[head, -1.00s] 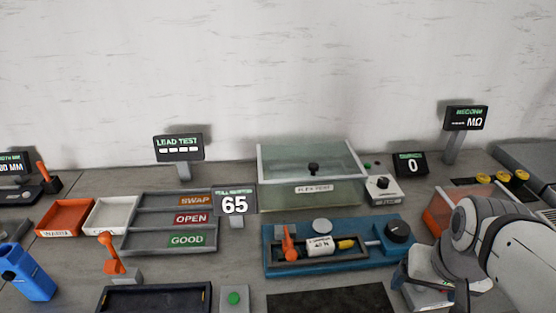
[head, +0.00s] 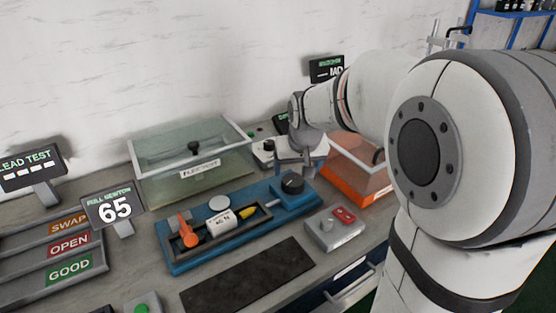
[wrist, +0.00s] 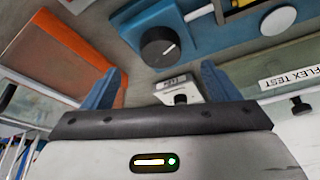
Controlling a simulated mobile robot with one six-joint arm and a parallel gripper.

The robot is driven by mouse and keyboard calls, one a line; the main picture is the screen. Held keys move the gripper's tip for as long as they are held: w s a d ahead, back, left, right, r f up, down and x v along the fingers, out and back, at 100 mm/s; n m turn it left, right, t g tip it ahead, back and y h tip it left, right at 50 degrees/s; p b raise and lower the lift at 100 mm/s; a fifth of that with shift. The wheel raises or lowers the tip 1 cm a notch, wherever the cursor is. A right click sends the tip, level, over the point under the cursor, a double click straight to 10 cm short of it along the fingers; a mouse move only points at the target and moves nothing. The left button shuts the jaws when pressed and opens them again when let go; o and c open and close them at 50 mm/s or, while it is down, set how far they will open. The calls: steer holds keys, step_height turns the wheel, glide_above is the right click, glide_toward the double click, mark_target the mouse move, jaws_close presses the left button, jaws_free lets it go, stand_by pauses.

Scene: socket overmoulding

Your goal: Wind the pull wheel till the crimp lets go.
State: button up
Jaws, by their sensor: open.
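The pull wheel (head: 292,184) is a black round knob with a white mark, at the right end of the blue pull tester (head: 180,262). It also shows in the wrist view (wrist: 160,48), ahead of my fingers. A white labelled block (head: 221,221), an orange lever (head: 186,230) and a yellow piece (head: 248,212) sit in the tester's dark frame. The crimp itself is too small to make out. The pull display (head: 113,208) reads 65. My gripper (wrist: 160,85) is open, with blue fingers apart and nothing between them. It is near the wheel, not touching it.
The flex test box (head: 195,165) stands behind the tester. An orange bin (head: 355,180) with clear sides is to the right. A black mat (head: 250,280) lies in front, clear.

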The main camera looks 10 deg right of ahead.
mark_target(293, 180)
steer(key=shift+w+f, duration=0.55)
steer(key=shift+w, duration=0.2)
steer(key=x, duration=0.7)
steer(key=shift+b, duration=0.35)
steer(key=c, duration=0.9)
steer(key=shift+a, duration=0.15)
steer(key=shift+c, duration=0.3)
